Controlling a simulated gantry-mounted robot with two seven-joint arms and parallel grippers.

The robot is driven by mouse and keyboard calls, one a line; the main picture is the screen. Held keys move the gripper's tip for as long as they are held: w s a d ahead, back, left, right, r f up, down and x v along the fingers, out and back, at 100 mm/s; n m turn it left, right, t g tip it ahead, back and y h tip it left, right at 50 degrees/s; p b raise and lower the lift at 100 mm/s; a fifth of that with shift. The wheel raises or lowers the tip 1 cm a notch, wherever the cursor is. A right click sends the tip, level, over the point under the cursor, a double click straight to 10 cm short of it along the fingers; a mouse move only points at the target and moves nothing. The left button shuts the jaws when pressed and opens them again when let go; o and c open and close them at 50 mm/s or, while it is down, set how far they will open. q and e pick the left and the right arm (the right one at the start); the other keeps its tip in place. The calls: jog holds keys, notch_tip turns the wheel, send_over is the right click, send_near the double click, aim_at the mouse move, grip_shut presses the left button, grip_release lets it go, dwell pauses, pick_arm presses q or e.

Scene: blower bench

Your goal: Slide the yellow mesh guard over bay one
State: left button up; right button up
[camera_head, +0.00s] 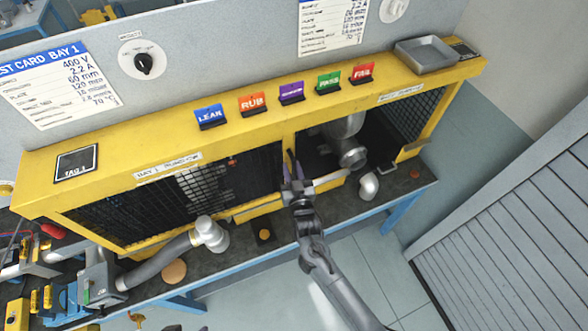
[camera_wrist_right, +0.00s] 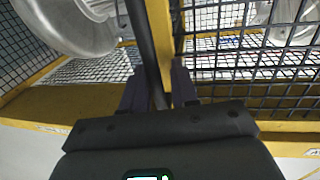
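The mesh guard (camera_head: 130,215) stands in front of bay one at the left of the yellow frame. Its dark grid reaches almost to the post between the bays. It also shows at the right of the right wrist view (camera_wrist_right: 245,75). My right gripper (camera_head: 292,172) is at the guard's right edge, its two purple fingers closed around a dark upright bar (camera_wrist_right: 150,50), which looks like the guard's handle.
Bay two is open at the front and holds a silver blower (camera_head: 345,127). Coloured tags (camera_head: 250,104) and a grey tray (camera_head: 425,54) sit on the top yellow beam. A grey hose with an elbow (camera_head: 210,234) lies before bay one. A loose elbow (camera_head: 369,186) lies before bay two.

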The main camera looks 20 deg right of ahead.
jog(key=shift+o, duration=0.4)
jog(key=shift+a, duration=0.15)
jog(key=shift+s+f, duration=0.1)
jog(key=shift+s, duration=0.45)
jog(key=s+a+b, duration=0.1)
jog(key=s, duration=0.8)
jog(key=shift+s+b, duration=0.35)
jog(key=shift+b, duration=0.05)
